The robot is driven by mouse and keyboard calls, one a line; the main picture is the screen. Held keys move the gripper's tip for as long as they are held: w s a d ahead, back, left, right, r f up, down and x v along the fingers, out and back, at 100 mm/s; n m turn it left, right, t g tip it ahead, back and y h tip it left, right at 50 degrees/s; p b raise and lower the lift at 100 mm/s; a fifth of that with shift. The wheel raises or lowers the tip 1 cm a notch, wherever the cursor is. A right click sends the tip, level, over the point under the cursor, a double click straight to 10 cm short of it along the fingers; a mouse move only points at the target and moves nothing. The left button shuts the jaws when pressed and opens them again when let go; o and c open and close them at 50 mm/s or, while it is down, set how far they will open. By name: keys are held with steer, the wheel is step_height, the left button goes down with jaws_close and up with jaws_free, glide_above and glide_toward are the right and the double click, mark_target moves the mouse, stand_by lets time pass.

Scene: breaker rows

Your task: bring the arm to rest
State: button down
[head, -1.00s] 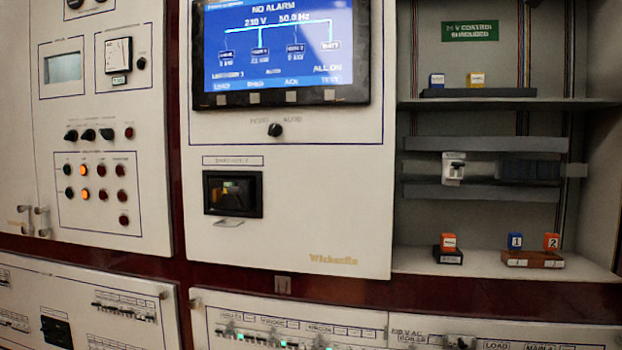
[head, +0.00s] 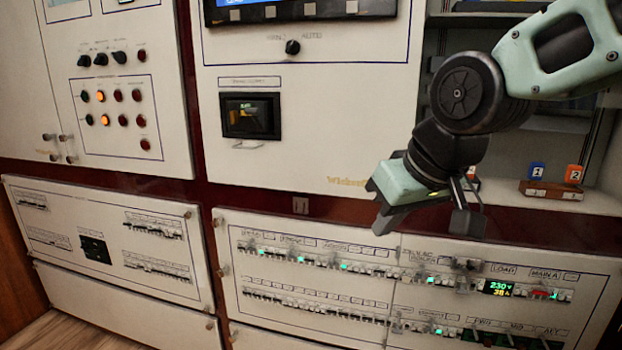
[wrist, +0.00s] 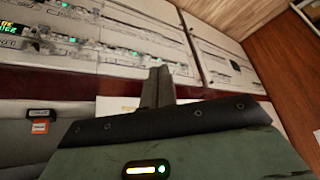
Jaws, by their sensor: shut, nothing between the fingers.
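My arm reaches in from the upper right of the head view, in front of the right cabinet bay. My gripper (head: 384,222) hangs at its end, pointing down in front of the upper edge of the lower breaker panel (head: 330,285). In the wrist view my gripper (wrist: 157,86) shows its dark fingers together, with nothing held. The fingertips stand out against the dark red strip and the lower panels. I cannot tell exactly how far they are from the panel face.
My arm hides much of the bay. An orange block (wrist: 40,127) shows in the wrist view. The left panels are unobstructed.

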steer(key=s+d+f+n+g+h+p, duration=0.1)
steer(key=s+d+f+g, duration=0.15)
steer(key=s+f, duration=0.55)
steer(key=s+d+f+n+g+h, duration=0.1)
steer(key=s+f+n+g, duration=0.2)
steer(key=s, duration=0.9)
step_height(320, 180, up, 10)
steer(key=m+p, duration=0.1)
steer(key=p, duration=1)
steer(key=shift+w, duration=0.1)
